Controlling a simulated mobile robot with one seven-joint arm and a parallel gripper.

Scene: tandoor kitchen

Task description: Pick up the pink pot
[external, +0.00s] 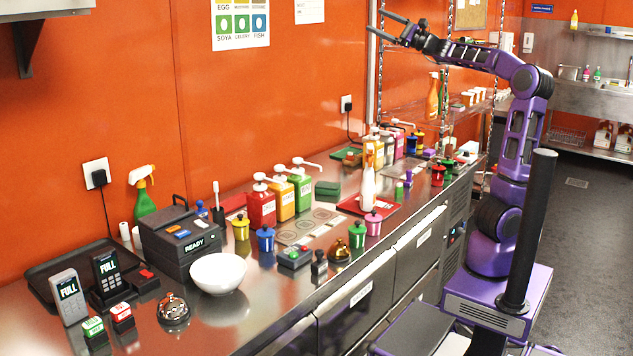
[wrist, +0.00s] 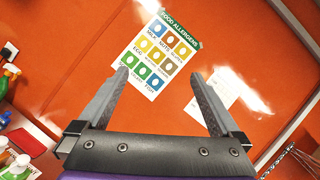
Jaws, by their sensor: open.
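The pink pot (external: 373,223) stands upright near the front edge of the steel counter in the external view, right of the middle. My gripper (external: 377,24) is raised high above the far part of the counter, well away from the pot. In the wrist view my gripper (wrist: 162,92) is open with nothing between its fingers, and it faces the orange wall and an allergen poster (wrist: 157,52). The pink pot does not show in the wrist view.
Near the pink pot stand a green pot (external: 357,235), a dark golden pot (external: 339,250) and a blue pot (external: 265,238). A white spray bottle (external: 367,185) stands on a red tray (external: 350,204) behind it. A white bowl (external: 218,273) sits nearer the left.

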